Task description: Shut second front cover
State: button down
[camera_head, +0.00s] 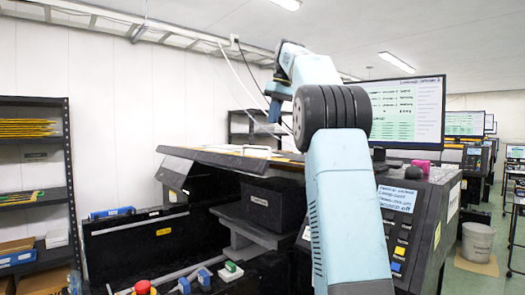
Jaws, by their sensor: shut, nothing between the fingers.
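A large black printing machine fills the middle, with a flat top (235,158) edged in orange-brown. Its front is open: a dark recess shows below the top, with a black panel (128,243) bearing white and yellow labels at the left and a black box-like unit (272,204) at the right. I cannot tell which part is the second front cover. My arm rises in front of the machine's right part and hides some of it. My gripper (272,116) is shut and empty, pointing down above the machine top, apart from the panels.
Bottom left are a red button (142,287) and blue and green-topped small items (231,268). A black shelf (35,180) stands at the left wall. A monitor (407,110) and control panel (398,225) stand right. A grey bin (477,242) stands in the right aisle.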

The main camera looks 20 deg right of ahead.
jog(key=x, duration=0.8)
jog(key=s+x, duration=0.1)
jog(key=x, duration=0.3)
jog(key=shift+s+f, duration=0.1)
